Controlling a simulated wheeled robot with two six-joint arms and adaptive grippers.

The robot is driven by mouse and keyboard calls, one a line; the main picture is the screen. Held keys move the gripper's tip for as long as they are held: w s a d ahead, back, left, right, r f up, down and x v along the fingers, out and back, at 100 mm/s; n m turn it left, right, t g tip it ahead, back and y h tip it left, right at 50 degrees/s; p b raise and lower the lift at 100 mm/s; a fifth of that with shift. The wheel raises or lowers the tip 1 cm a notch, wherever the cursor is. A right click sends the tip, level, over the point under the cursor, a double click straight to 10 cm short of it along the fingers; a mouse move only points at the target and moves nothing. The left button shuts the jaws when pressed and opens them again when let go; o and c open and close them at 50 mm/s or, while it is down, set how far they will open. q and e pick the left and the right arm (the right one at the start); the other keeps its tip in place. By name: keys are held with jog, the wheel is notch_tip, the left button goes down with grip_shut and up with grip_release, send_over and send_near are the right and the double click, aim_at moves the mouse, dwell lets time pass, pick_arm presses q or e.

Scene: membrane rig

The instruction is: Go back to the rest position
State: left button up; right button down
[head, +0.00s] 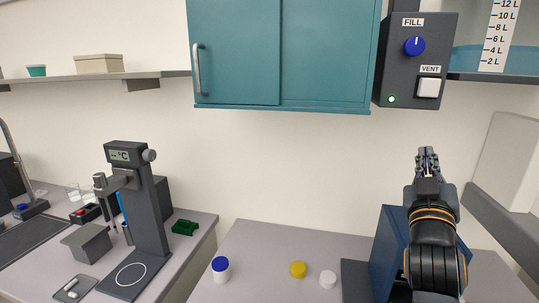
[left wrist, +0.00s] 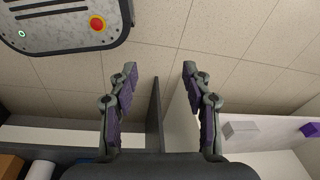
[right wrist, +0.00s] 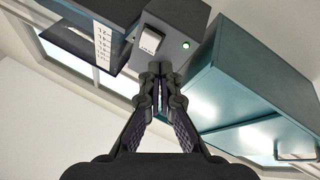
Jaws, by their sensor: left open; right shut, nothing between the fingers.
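My right gripper (head: 428,160) points up in front of the wall, below the dark control box, at the right of the head view. In the right wrist view the fingers of this gripper (right wrist: 161,82) are together with nothing between them. The control box (head: 418,60) has a blue FILL knob (head: 414,46), a white VENT button (head: 428,88) and a lit green lamp. My left gripper (left wrist: 158,85) shows only in the left wrist view; its fingers are wide apart and empty.
A teal cabinet (head: 280,50) hangs on the wall. On the bench (head: 260,255) stand a blue-capped jar (head: 220,270), a yellow cap (head: 298,270) and a white cap (head: 328,279). A blue block (head: 390,245) is beside my right arm. A dark stand (head: 145,215) is at left.

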notch_tip(320, 180, down, 28)
jog(key=s+a+n+g+y, duration=0.1)
jog(key=s+a+g+y, duration=0.15)
jog(key=g+y, duration=0.4)
jog(key=s+a+f+n+g+y, duration=0.15)
jog(key=s+f+g, duration=0.35)
jog(key=s+f, duration=0.5)
jog(key=s+a+f+m+g+y, duration=0.1)
jog(key=s+a+f+g, duration=0.3)
jog(key=s+f, duration=0.6)
jog(key=s+d+f+g+b, duration=0.1)
jog(key=d+f+g, duration=0.2)
jog(key=f, duration=2.4)
pick_arm(q)
jog(key=s+f, duration=0.1)
jog(key=f+b, duration=0.1)
jog(key=shift+s+a+f, duration=0.3)
jog(key=shift+s+a, duration=0.1)
pick_arm(e)
jog(key=s+d+f, duration=0.1)
jog(key=s+f, duration=1.8)
jog(key=shift+s+d+g, duration=0.2)
jog(key=shift+s+g, duration=0.15)
